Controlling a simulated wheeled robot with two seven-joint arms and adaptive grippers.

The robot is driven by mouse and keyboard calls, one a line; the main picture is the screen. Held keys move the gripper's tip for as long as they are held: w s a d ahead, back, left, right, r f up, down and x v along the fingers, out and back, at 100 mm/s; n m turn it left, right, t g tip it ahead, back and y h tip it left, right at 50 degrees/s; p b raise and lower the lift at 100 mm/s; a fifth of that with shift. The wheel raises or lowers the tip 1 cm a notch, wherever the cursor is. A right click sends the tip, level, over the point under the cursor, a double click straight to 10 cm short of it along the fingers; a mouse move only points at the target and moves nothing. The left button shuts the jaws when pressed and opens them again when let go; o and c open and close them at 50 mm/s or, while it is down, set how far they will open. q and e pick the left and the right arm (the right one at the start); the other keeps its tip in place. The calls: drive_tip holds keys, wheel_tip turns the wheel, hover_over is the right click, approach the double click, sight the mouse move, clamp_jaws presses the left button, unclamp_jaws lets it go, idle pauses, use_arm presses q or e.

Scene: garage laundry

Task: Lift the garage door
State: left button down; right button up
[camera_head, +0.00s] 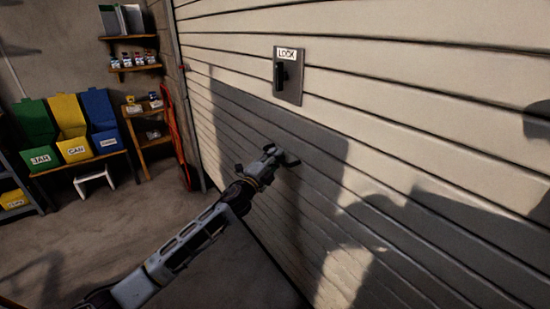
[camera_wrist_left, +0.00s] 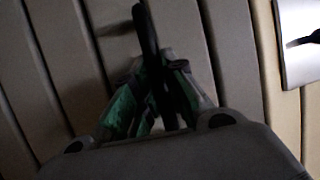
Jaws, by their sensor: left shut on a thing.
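The garage door (camera_head: 400,107), made of pale horizontal slats, fills the right side of the head view and is down in its lower part; its top is out of view. A grey lock plate with a "LOCK" label and dark lever (camera_head: 281,76) is on the door. My left gripper (camera_head: 284,158) is against the door, below the lock. In the left wrist view, its green-tinted fingers are shut around a dark bar-like handle (camera_wrist_left: 147,35) on the slats. The fingers hide part of the handle. My right gripper is out of view.
Green, yellow and blue bins (camera_head: 70,128) stand at the far left. A wooden shelf (camera_head: 135,68) with small jars is on the back wall. A white stool (camera_head: 94,179) stands below the bins. The concrete floor left of the door is clear.

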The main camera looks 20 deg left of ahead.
use_arm(q)
drive_tip(key=shift+r, duration=0.2)
drive_tip(key=c, duration=1.5)
unclamp_jaws()
drive_tip(key=shift+c, duration=0.2)
drive_tip(key=shift+o, duration=0.4)
drive_tip(key=shift+f, duration=0.1)
drive_tip(key=v, duration=1.2)
